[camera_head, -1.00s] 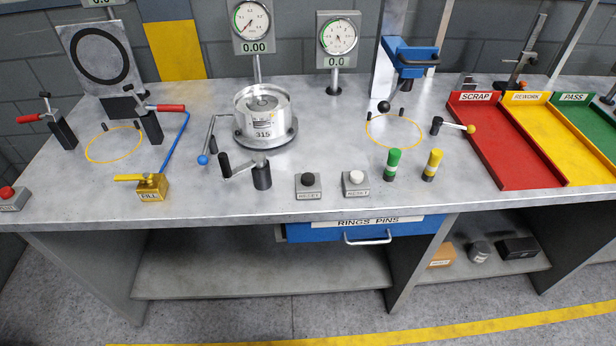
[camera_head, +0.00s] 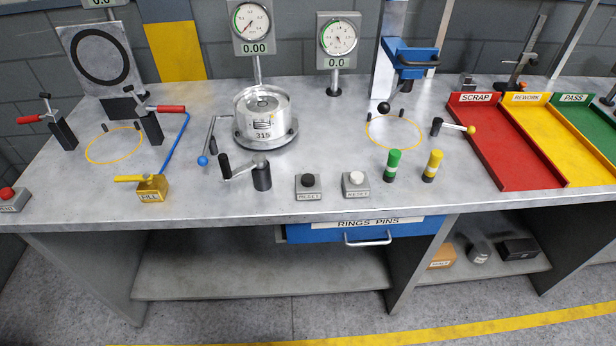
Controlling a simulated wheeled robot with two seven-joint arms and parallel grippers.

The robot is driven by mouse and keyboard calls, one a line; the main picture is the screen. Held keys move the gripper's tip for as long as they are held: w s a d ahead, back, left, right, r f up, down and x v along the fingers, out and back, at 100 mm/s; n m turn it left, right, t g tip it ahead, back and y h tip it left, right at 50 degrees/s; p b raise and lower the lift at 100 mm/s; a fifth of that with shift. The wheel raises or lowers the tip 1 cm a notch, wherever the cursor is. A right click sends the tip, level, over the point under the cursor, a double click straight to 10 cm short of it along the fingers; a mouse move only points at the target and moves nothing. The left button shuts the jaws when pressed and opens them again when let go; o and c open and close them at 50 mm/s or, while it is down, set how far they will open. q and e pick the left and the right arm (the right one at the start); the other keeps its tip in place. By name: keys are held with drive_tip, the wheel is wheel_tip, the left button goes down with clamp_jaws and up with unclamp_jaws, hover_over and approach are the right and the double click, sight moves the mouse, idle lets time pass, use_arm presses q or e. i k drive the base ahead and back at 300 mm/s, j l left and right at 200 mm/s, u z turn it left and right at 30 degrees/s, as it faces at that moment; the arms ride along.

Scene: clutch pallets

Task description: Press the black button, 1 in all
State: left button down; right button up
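The black button (camera_head: 308,180) sits on top of a small grey box (camera_head: 308,194) with a dark-lettered label, near the front edge of the workbench, left of centre. Its cap stands up from the box and nothing touches it. A similar grey box with a white button (camera_head: 356,177) stands just to its right. Neither of my grippers shows in the head view.
A black crank (camera_head: 258,172) and a silver cylinder (camera_head: 263,116) stand left of and behind the black button. Green (camera_head: 392,165) and yellow (camera_head: 432,165) pegs stand to the right. A blue drawer (camera_head: 352,231) is below. Bench around the button's box is clear.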

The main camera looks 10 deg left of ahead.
sight(307, 180)
drive_tip(key=i+l+u, duration=0.15)
drive_tip(key=l+u, duration=0.15)
drive_tip(key=l, duration=0.85)
drive_tip(key=l+u, duration=0.3)
drive_tip(key=l, duration=0.9)
drive_tip(key=i, duration=0.05)
